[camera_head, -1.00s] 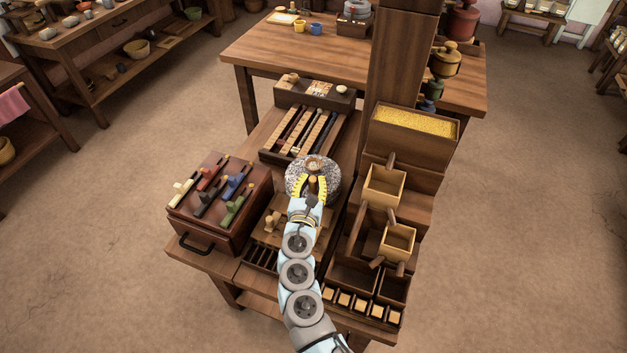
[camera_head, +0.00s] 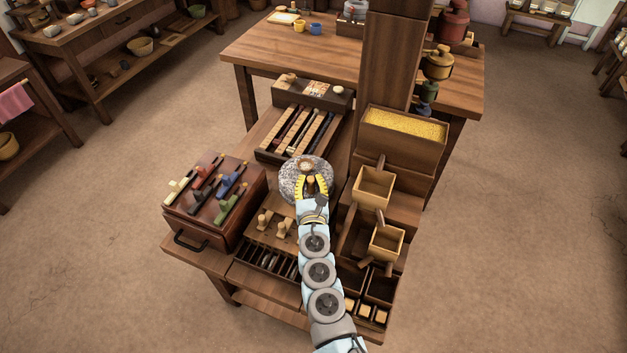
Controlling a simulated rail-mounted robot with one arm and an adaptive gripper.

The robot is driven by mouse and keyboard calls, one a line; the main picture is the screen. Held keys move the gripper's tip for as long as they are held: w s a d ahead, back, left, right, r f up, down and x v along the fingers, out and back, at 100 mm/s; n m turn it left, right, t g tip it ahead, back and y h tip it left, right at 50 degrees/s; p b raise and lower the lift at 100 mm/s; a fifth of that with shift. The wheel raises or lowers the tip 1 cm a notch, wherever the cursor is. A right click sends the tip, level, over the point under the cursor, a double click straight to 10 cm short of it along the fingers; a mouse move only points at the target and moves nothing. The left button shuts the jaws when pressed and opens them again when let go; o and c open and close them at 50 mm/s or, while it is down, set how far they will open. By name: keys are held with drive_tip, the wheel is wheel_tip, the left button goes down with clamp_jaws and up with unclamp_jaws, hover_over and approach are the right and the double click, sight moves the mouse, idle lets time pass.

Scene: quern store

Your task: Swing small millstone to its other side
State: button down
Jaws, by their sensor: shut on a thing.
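The small millstone (camera_head: 292,178) is a round grey speckled stone near the middle of the bench, with a light centre on top. My gripper (camera_head: 311,183) reaches it from the front and has its yellow fingers shut on a small brown peg at the stone's near side, which looks like its handle. The fingers and wrist hide part of the peg and the stone's near edge.
A red-brown box with coloured levers (camera_head: 212,197) stands left of the stone. A slatted rack (camera_head: 303,133) lies behind it. Stepped wooden hoppers (camera_head: 374,186) and a post (camera_head: 394,60) crowd the right. Pale wooden knobs (camera_head: 264,221) stand in front, left of my arm.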

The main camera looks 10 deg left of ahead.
drive_tip(key=c, duration=0.9)
unclamp_jaws()
drive_tip(key=shift+r, duration=0.1)
drive_tip(key=shift+o, duration=0.2)
drive_tip(key=shift+v, duration=0.85)
drive_tip(key=shift+s+d, duration=0.1)
drive_tip(key=shift+s, duration=0.55)
drive_tip(key=v, duration=0.9)
